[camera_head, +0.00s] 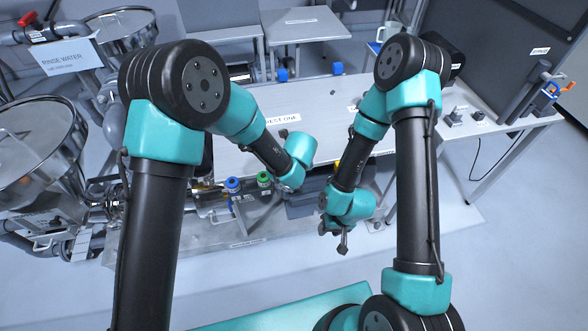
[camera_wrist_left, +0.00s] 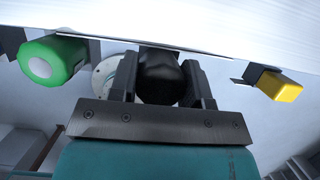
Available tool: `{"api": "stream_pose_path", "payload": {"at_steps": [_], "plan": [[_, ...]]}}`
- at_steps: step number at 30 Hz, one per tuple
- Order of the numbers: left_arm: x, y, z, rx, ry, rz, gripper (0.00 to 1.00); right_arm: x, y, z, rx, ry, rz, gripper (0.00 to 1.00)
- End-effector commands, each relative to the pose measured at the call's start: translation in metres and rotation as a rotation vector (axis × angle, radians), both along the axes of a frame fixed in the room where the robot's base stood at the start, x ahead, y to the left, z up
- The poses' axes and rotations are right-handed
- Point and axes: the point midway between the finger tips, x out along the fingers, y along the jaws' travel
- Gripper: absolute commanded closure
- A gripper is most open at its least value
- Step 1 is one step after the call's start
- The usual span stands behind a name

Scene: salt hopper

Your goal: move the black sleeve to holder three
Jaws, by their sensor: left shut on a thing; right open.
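In the left wrist view a black sleeve (camera_wrist_left: 160,78) sits between the two fingers of my left gripper (camera_wrist_left: 160,90), which is shut on it. The sleeve is just below a pale panel edge; I cannot tell whether it is seated on a holder. A green cap (camera_wrist_left: 47,60) is to its left and a yellow block (camera_wrist_left: 281,86) to its right. In the head view my left wrist hides the sleeve and the left fingers. My right gripper (camera_head: 342,242) is open and empty, hanging in front of the bench, to the right of my left wrist.
A blue cap (camera_head: 232,184) and a green cap (camera_head: 264,179) line the bench's front edge. The bench top (camera_head: 300,148) has a "REST ONE" label and mostly clear surface. Steel hoppers (camera_head: 38,140) stand at the left. An orange-handled valve (camera_head: 552,88) is at the right.

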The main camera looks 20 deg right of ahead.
Motion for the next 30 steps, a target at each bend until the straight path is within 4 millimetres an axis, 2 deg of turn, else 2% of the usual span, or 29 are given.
{"api": "stream_pose_path", "payload": {"at_steps": [13,14,15,22,28,29,30], "plan": [[0.0002,-0.0001,-0.0052,0.000,0.000,-0.001,0.90,0.0000,0.0000,0.0000,0.000,0.000,0.000,0.57],[0.0002,-0.0001,-0.0052,0.000,0.000,-0.001,0.53,0.0000,0.0000,0.0000,0.000,0.000,0.000,0.57],[0.0001,0.0000,-0.0053,0.000,0.000,-0.001,0.50,0.0000,0.0000,0.0000,0.000,0.000,0.000,0.57],[0.0001,0.0009,-0.0058,0.002,0.001,0.002,0.28,0.0000,0.0000,0.0000,0.000,0.000,0.000,0.57],[0.0000,0.0016,-0.0063,0.002,0.002,0.003,0.27,0.0000,0.0000,0.0000,0.000,0.000,0.000,0.57],[0.0000,0.0017,-0.0064,0.002,0.002,0.003,0.31,0.0000,0.0000,0.0000,0.000,0.000,0.000,0.57],[-0.0001,0.0018,-0.0066,0.002,0.003,0.003,0.28,0.0000,0.0000,0.0000,0.000,0.000,0.000,0.57]]}}
